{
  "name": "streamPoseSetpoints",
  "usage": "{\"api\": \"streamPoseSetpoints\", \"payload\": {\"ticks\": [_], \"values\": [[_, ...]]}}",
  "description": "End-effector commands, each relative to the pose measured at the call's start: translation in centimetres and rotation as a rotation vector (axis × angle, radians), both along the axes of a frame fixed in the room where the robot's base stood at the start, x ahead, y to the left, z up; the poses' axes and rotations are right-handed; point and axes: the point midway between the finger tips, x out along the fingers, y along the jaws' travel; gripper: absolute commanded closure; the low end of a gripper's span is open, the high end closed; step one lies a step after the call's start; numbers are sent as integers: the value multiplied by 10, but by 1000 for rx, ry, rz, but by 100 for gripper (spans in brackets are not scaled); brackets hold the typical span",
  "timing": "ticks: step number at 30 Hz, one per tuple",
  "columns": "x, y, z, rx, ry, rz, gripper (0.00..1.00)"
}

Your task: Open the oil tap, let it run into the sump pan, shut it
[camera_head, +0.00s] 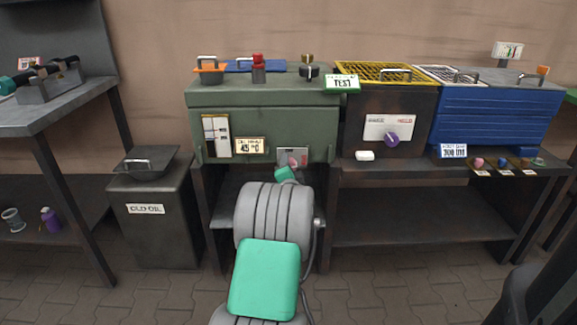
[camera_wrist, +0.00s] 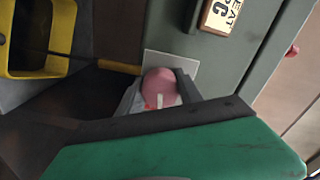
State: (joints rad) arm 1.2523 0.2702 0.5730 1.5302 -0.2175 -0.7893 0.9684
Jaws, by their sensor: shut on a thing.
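The oil tap's pink knob (camera_wrist: 158,86) sits on a pale plate (camera_wrist: 178,62) on the front of the green tank (camera_head: 262,112). My gripper (camera_wrist: 159,92) is shut on the knob, with a finger on either side. In the head view my arm hides most of the tap, and a bit of its plate (camera_head: 293,155) shows. A yellow pan (camera_wrist: 61,28), probably the sump pan, shows in the wrist view below the tap. A thin amber bar (camera_wrist: 118,65) lies between plate and pan; I cannot tell whether it is spout or running oil.
A dark pan (camera_head: 147,163) with a handle stands on the bin labelled OLD OIL (camera_head: 152,225) at left. A tank label (camera_head: 249,146) reads about 45 °C. A panel with a purple knob (camera_head: 392,139) and a blue box (camera_head: 490,115) stand to the right.

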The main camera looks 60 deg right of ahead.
Motion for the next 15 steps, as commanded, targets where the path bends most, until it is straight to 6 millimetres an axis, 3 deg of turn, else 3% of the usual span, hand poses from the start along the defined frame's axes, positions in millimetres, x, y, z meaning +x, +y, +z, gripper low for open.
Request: {"api": "streamPoseSetpoints", "payload": {"ticks": [15], "values": [[-3,-3,5,78,-174,-6,98]]}}
